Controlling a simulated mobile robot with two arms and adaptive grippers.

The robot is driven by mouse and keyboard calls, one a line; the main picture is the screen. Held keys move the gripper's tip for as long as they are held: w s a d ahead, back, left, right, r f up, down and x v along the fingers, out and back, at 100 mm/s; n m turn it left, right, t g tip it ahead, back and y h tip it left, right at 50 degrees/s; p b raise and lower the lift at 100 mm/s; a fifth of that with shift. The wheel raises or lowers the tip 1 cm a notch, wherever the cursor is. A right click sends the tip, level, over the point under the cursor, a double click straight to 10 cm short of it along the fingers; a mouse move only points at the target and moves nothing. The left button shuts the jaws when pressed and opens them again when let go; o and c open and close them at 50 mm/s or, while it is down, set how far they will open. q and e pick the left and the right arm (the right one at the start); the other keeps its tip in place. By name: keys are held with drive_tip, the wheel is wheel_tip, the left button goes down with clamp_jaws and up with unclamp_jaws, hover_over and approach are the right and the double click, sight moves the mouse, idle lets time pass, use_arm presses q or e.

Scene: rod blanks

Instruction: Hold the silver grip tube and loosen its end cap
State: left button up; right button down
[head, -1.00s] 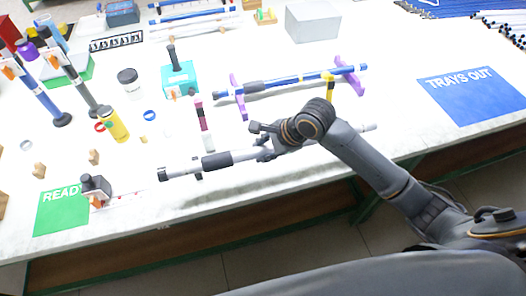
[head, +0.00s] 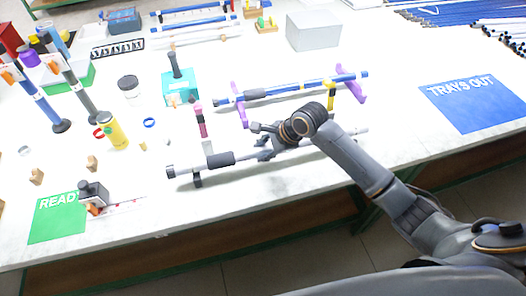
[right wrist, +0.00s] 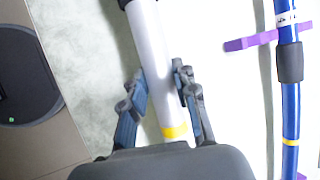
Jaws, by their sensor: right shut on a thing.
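The silver grip tube (head: 190,167) lies across the front of the table, with a black foam sleeve (head: 220,160) and a dark end cap (head: 171,172) at its left end. My right gripper (head: 265,147) is shut on the tube, right of the sleeve. In the right wrist view, the fingers of my right gripper (right wrist: 162,98) sit on both sides of the pale tube (right wrist: 150,50), near a yellow band (right wrist: 174,132). A small dark stand (head: 197,180) shows just below the tube near the cap; I cannot tell if they touch. My left gripper is out of view.
A blue tube (head: 300,88) rests on purple stands (head: 240,105) behind. A green mat (head: 55,225) with a dark device (head: 93,190) lies front left, a blue mat (head: 480,105) at right.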

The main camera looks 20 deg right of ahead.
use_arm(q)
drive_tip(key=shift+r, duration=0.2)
use_arm(e)
drive_tip(key=shift+f, duration=0.75)
use_arm(q)
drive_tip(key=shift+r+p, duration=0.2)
drive_tip(key=shift+p, duration=0.25)
use_arm(e)
drive_tip(key=shift+r, duration=0.15)
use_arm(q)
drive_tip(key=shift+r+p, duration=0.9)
use_arm(e)
drive_tip(key=shift+r, duration=0.45)
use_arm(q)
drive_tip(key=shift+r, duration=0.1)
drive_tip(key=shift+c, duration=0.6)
